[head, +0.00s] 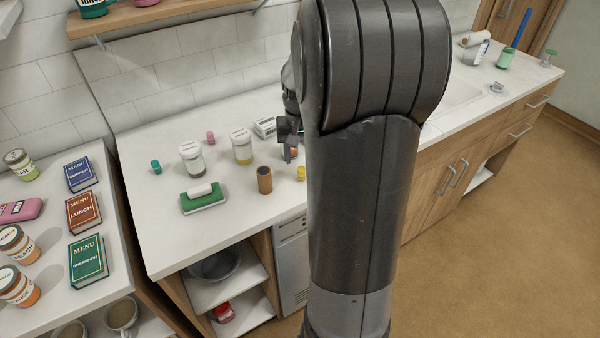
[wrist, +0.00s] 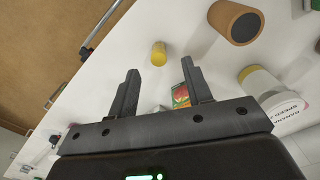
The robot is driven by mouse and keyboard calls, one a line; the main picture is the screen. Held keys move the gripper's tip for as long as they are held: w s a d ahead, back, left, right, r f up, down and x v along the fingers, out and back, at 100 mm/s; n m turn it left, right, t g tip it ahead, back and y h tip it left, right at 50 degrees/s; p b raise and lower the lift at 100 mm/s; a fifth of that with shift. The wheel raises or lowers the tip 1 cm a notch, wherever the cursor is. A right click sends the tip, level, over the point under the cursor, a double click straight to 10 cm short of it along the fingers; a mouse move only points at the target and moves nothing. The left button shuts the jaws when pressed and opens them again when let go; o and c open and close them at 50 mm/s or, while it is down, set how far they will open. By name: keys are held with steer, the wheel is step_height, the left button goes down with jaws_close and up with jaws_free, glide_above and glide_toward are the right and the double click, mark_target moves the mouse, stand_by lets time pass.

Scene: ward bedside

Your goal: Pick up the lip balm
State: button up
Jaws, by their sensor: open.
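A small yellow cylinder (head: 301,173), which may be the lip balm, stands on the white counter near its front edge. I cannot read a label on it. In the wrist view the yellow cylinder (wrist: 159,53) lies just beyond my fingertips, roughly midway between them and not touched. My gripper (head: 288,157) is over the counter, behind and slightly left of the yellow cylinder, partly hidden by my arm. In the wrist view my gripper (wrist: 160,70) is open with nothing held. Small pink (head: 210,138) and teal (head: 155,166) cylinders stand farther left.
A brown cork-like cylinder (head: 264,180) stands close left of the yellow one. A red and green packet (wrist: 180,95) shows by my right finger. Two white-lidded jars (head: 243,147) (head: 192,158), a white box (head: 265,127) and a green-and-white brush (head: 202,198) are nearby.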

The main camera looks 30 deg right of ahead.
mark_target(301, 169)
steer(key=shift+d+f, duration=0.2)
steer(key=shift+f, duration=3.25)
steer(key=shift+c, duration=0.6)
jaws_close()
